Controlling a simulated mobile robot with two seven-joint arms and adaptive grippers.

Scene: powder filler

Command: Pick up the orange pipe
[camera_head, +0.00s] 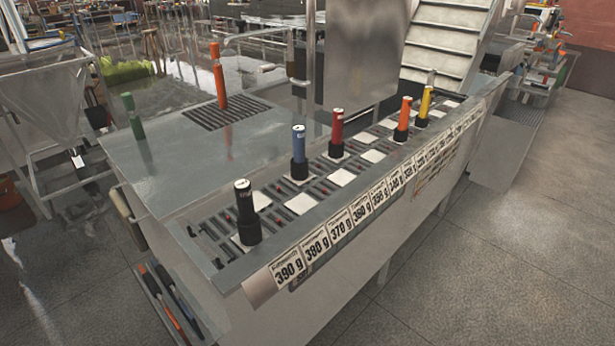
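An orange pipe (404,113) stands upright in a dark holder in the row along the front of the metal machine, between a red pipe (337,125) and a yellow pipe (425,102). A second, taller orange pipe-like piece (219,80) stands upright at a dark grate on the flat metal top, further back on the left. Neither of my grippers is in view.
A blue pipe (299,145) and a black pipe (243,205) stand nearer in the same row. A green upright piece (134,117) is at the left edge of the metal top (170,165). A weight label strip (341,226) runs along the front. Open floor (510,240) lies to the right.

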